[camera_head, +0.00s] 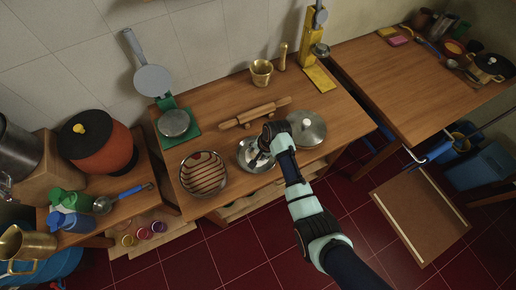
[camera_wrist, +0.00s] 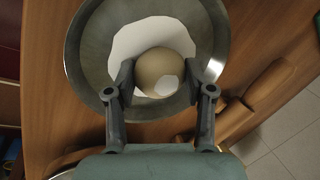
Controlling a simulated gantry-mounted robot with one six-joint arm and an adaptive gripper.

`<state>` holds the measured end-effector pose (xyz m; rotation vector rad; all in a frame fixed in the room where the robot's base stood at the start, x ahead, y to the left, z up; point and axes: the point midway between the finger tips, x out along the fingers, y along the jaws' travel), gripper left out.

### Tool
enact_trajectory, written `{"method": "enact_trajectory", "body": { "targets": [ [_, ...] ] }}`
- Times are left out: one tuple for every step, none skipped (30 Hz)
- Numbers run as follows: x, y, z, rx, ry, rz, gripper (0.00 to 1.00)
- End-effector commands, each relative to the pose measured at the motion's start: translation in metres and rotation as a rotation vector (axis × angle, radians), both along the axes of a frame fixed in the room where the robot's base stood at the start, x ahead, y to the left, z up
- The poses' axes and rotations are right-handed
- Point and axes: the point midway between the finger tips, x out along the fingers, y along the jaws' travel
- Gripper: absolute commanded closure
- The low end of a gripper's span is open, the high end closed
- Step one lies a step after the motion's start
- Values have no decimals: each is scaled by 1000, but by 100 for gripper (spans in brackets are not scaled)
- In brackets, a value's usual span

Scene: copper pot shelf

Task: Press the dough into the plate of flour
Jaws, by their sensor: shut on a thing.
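The plate of flour (camera_head: 246,158) is a round metal dish on the wooden counter, partly behind my arm. In the wrist view its wide grey rim (camera_wrist: 85,55) surrounds white flour (camera_wrist: 130,40). The dough (camera_wrist: 158,68) is a beige ball with a white patch low on its right side. My gripper (camera_wrist: 163,78) is shut on the dough, one finger on each side, and holds it over the flour. The wrist view does not settle whether the dough touches the flour. In the head view my gripper (camera_head: 272,136) is at the plate's upper right, and the dough is hidden there.
A rolling pin (camera_head: 254,113) lies behind the plate. A metal lid (camera_head: 307,128) is close on the right, and a striped round rack (camera_head: 203,174) is on the left. A press (camera_head: 174,122) and a brass mortar (camera_head: 261,72) stand farther back. The counter's front edge is close.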

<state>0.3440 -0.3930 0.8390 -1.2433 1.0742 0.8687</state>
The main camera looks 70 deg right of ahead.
Motion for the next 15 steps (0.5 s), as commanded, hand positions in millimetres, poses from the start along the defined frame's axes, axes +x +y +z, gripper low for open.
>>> {"method": "enact_trajectory", "body": {
  "targets": [
    [-1,1,-3,3,5,0,82],
    [-1,1,-3,4,4,0,82],
    [-2,2,-3,4,4,0,82],
    [-2,2,-4,4,4,0,82],
    [-2,2,-4,4,4,0,82],
    [-2,2,-4,4,5,0,82],
    [-2,2,-4,4,5,0,82],
    [-2,2,-4,4,5,0,82],
    [-2,2,-4,4,5,0,82],
    [-2,2,-4,4,5,0,82],
    [-2,2,-4,4,5,0,82],
    [-2,2,-4,4,5,0,82],
    [-2,2,-3,5,5,0,82],
    [-2,2,-2,5,5,0,82],
    [-2,2,1,5,5,0,82]
  ]
}}
